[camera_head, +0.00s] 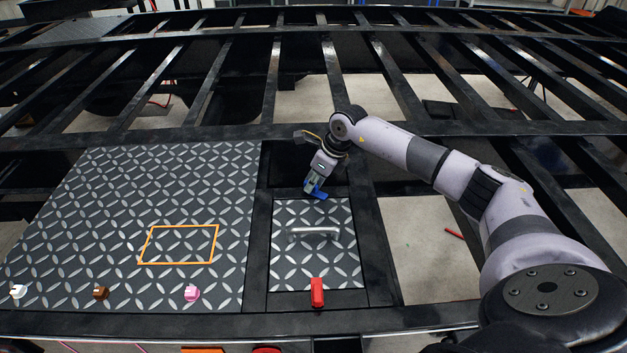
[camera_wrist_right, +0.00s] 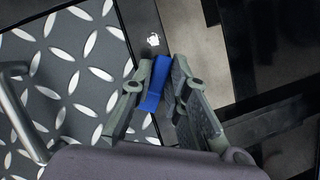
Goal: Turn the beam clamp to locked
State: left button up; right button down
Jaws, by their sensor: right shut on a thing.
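A blue clamp handle (camera_head: 318,194) sits at the far edge of the small diamond-plate hatch (camera_head: 290,268). My right gripper (camera_head: 314,184) reaches down to it from above and is shut on it. In the right wrist view the blue clamp handle (camera_wrist_right: 154,84) stands between the two fingers of my right gripper (camera_wrist_right: 160,82), which hide part of it. A white lock-like mark (camera_wrist_right: 152,40) shows on the black beam just past the handle. A red clamp handle (camera_head: 317,292) sits at the hatch's near edge, pointing toward the far side. My left gripper is out of view.
The hatch has a metal pull handle (camera_head: 314,231). A large diamond plate (camera_head: 90,225) on the left has an orange outlined rectangle (camera_head: 180,263). White (camera_head: 18,291), brown (camera_head: 100,292) and pink (camera_head: 192,292) small pieces sit along its near edge. Open gaps lie between the black frame beams.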

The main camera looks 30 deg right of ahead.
jog(key=m+h, duration=0.1)
jog(key=m, duration=0.1)
jog(key=shift+a+m, duration=0.2)
jog(key=shift+m, duration=0.2)
jog(key=m+h+b, duration=0.1)
jog(key=m, duration=0.1)
jog(key=shift+a+m+t, duration=0.1)
jog(key=shift+m+t, duration=0.2)
jog(key=shift+m, duration=0.1)
jog(key=m+h+b, duration=0.1)
jog(key=m, duration=0.2)
jog(key=shift+a+f+b, duration=0.1)
jog(key=shift+b, duration=0.25)
jog(key=shift+m+h+b, duration=0.7)
jog(key=shift+m, duration=1)
jog(key=shift+g, duration=0.4)
jog(key=c, duration=1.6)
grip_release()
jog(key=shift+w+a, duration=0.1)
jog(key=shift+r, duration=0.2)
